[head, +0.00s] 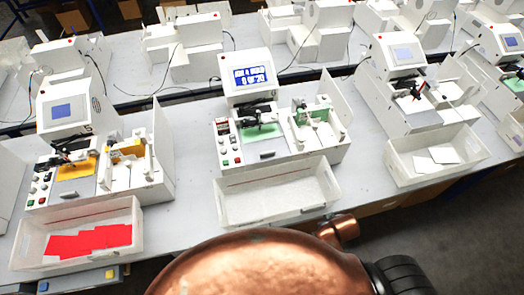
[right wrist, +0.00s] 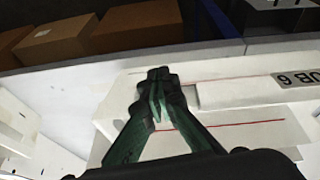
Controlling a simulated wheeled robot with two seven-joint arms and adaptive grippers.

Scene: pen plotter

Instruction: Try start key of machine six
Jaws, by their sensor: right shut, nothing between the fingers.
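In the head view, the middle machine (head: 243,85) has a lit blue screen (head: 250,75) with white text. Its panel carries a green key (head: 226,163), a red key (head: 238,160) and several knobs. A white tub (head: 275,197) stands in front of it, seemingly empty. In the right wrist view my right gripper (right wrist: 158,75) is shut and empty, over a white tub with red lines. A label (right wrist: 297,79) ending in "UB 6" shows at the right; the gripper's exact height is unclear. The left gripper is out of view.
The left machine (head: 62,105) has a tub with red sheets (head: 90,241); the right machine (head: 395,55) has a tub with white sheets (head: 437,157). More machines stand on the bench behind. Brown boxes (right wrist: 135,27) show beyond the bench edge. My copper-coloured arm fills the bottom middle.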

